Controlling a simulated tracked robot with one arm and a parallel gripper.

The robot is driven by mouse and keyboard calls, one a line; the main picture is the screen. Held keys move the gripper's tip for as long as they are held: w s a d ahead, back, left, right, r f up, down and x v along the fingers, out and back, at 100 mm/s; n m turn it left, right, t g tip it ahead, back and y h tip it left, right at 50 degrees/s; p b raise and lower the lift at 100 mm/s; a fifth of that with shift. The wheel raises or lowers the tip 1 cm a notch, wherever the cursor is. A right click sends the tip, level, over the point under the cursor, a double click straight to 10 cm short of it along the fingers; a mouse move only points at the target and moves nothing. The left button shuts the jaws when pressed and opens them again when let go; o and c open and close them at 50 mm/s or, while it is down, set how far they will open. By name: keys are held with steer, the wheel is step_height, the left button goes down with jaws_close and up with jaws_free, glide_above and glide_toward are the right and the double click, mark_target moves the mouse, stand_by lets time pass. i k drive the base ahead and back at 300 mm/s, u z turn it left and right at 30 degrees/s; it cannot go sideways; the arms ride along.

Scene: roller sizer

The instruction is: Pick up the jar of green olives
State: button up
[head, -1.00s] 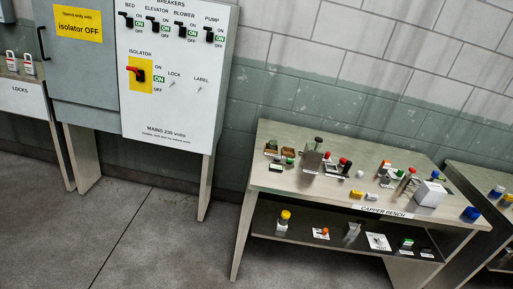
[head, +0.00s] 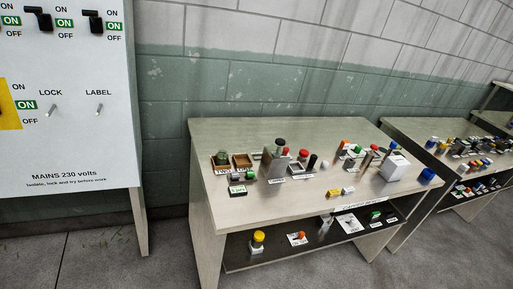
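I cannot pick out the jar of green olives for certain; the items on the capper bench (head: 222,214) are small in the head view. A small jar with a yellow lid (head: 258,240) stands on the bench's lower shelf, its contents unclear. Small green items (head: 221,158) sit at the left of the bench top, and a green-topped piece (head: 250,174) is near them. My gripper is not in view.
A breaker panel (head: 68,130) on legs stands at the left. A white box (head: 394,167) and a blue cap (head: 427,176) are at the bench's right end. Another bench (head: 408,127) with many small items stands further right. The floor (head: 110,262) in front is clear.

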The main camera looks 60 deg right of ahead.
mark_target(222, 157)
steer(key=z, duration=0.4)
steer(key=i, duration=1.5)
steer(key=z, duration=0.25)
